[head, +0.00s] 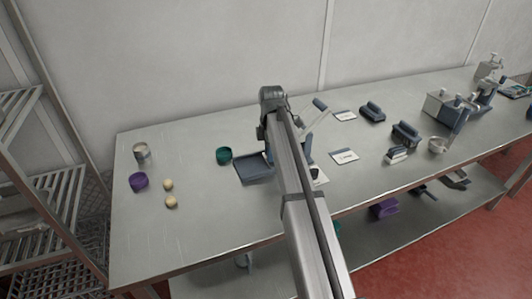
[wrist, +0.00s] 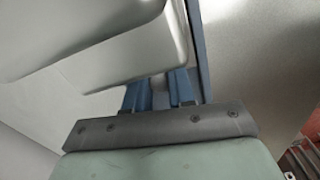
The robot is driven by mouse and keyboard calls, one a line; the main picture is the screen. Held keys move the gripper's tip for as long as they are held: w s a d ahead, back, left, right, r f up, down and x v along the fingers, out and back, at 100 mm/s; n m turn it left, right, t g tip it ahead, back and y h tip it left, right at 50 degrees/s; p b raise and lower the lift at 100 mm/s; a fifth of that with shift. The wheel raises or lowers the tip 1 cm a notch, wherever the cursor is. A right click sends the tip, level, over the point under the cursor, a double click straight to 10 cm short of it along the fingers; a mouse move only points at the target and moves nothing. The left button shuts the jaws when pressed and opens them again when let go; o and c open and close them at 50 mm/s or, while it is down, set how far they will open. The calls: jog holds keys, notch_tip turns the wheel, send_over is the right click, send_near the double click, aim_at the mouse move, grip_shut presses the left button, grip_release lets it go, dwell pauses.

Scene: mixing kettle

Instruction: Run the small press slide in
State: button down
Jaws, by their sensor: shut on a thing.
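The small press shows in the head view as a pale and blue machine, mostly hidden behind my arm. Its light lever (head: 315,112) slants up to the right with a blue grip. A flat blue-grey tray (head: 252,172) lies at its left, partly behind my arm. In the wrist view my gripper (wrist: 161,88) has its two blue fingers close together under a large pale rounded body (wrist: 100,50). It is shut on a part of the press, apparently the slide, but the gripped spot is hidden. A blue upright edge (wrist: 198,45) stands just right of the fingers. In the head view my gripper is hidden.
On the metal table (head: 150,235), a teal cup (head: 223,155) stands near the tray. A tin (head: 141,152), a purple cup (head: 138,181) and two dough balls (head: 169,193) are at left. Labelled cards (head: 344,157) and blue-handled tools (head: 372,111) are at right. The front-left is clear.

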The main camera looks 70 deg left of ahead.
jog(key=shift+w, duration=0.25)
jog(key=c, duration=0.9)
grip_release()
jog(key=shift+c, duration=0.2)
jog(key=shift+r, duration=0.1)
notch_tip(320, 180, up, 14)
jog(key=shift+d, duration=0.1)
